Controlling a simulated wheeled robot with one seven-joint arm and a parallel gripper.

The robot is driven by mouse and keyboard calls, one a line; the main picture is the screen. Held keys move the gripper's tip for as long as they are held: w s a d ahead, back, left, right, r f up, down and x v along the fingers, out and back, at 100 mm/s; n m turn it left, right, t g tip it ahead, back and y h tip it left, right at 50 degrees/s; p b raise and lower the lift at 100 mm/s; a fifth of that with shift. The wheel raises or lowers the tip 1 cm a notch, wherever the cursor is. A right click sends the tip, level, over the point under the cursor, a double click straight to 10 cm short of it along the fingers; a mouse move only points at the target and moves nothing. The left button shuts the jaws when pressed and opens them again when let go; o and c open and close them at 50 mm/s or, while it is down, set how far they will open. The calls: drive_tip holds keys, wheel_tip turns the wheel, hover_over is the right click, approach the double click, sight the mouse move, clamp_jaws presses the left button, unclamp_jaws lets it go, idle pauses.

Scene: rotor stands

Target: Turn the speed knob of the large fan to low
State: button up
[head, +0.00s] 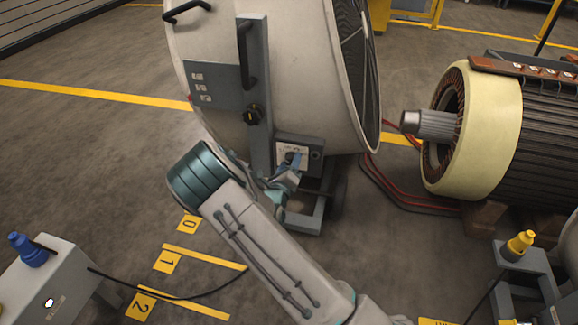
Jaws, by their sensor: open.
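The large fan (275,60), a pale drum with a dark grille on its right side, stands on a grey frame at the top middle. A grey control box (316,142) with a white dial plate (290,149) sits low on its front. The speed knob on the plate is largely hidden by my gripper, so its setting cannot be read. My gripper (293,161) is open, with its fingers right at the dial plate. Whether they touch the knob cannot be told.
A black hand knob (252,115) is on the fan's upright post, left of the box. A large cream-ended motor stator (490,130) lies at the right. Red cables (385,190) run across the floor. A grey box with a blue plug (30,249) stands lower left.

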drive_tip(key=c, duration=1)
drive_tip(key=shift+o, duration=0.2)
drive_tip(key=m+p, duration=0.2)
drive_tip(key=m, duration=0.1)
drive_tip(key=shift+m, duration=0.4)
drive_tip(key=shift+f+m+p, duration=0.1)
drive_tip(key=shift+m+p, duration=0.5)
drive_tip(key=shift+m, duration=1.3)
drive_tip(key=shift+s, duration=0.1)
drive_tip(key=o, duration=1)
drive_tip(key=shift+c, duration=0.2)
